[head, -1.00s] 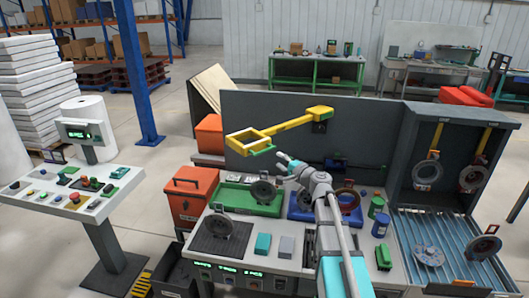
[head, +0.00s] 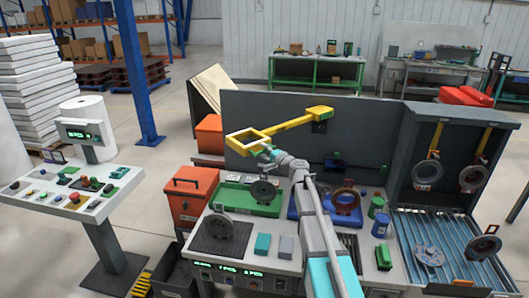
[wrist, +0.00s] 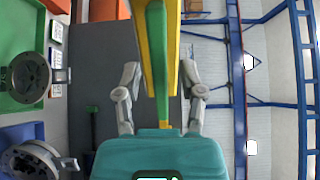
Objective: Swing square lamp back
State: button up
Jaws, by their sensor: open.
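The square lamp (head: 240,146) is a yellow square frame on a yellow arm fixed to the dark back panel. It reaches out to the left over the bench. My gripper (head: 272,154) is at the frame's near right side in the head view and covers the green bar there. In the wrist view my gripper (wrist: 160,85) is open, one finger on each side of the green bar (wrist: 157,55) and the yellow beam (wrist: 173,45). A gap shows on both sides; neither finger appears to touch.
The dark back panel (head: 290,108) stands behind the lamp. Below are a green tray (head: 236,197) and blocks on the bench. A rack with hanging rings (head: 426,172) stands at right, a control console (head: 70,192) at left. Space above the lamp is clear.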

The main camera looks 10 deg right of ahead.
grip_shut()
dwell(0.4)
